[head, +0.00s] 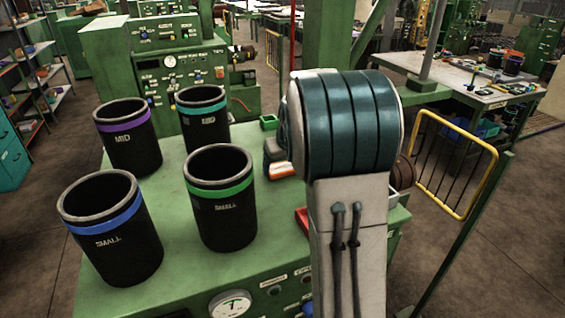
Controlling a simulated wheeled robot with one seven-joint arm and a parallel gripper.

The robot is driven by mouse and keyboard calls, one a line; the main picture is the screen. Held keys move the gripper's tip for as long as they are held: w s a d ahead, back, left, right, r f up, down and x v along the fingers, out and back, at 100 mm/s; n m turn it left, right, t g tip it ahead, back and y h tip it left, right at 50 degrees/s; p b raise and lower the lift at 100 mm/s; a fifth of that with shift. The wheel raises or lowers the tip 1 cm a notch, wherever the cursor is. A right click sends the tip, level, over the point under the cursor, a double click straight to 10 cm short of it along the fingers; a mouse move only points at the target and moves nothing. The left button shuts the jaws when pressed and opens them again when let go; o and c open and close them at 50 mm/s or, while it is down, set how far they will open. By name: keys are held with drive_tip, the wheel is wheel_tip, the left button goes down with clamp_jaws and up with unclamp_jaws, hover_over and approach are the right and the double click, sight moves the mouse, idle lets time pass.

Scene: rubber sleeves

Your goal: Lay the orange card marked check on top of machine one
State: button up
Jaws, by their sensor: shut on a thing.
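No orange card marked check can be made out. I cannot read which is machine one.
On the near top stand four-sided group of black sleeves: blue-banded SMALL (115,255), green-banded SMALL (222,220), purple-banded MID (130,150) and teal-banded MID (203,130). A red tray (303,220) is partly behind my arm. A yellow rail (478,182) stands right.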

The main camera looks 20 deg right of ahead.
drive_tip(key=shift+f, duration=0.2)
drive_tip(key=o, duration=1)
drive_tip(key=shift+r, duration=0.15)
drive_tip(key=shift+r, duration=0.2)
drive_tip(key=b+v, duration=0.2)
drive_tip(key=v, duration=0.9)
drive_tip(key=shift+s+r, duration=0.15)
drive_tip(key=shift+r, duration=0.2)
drive_tip(key=shift+s, duration=0.1)
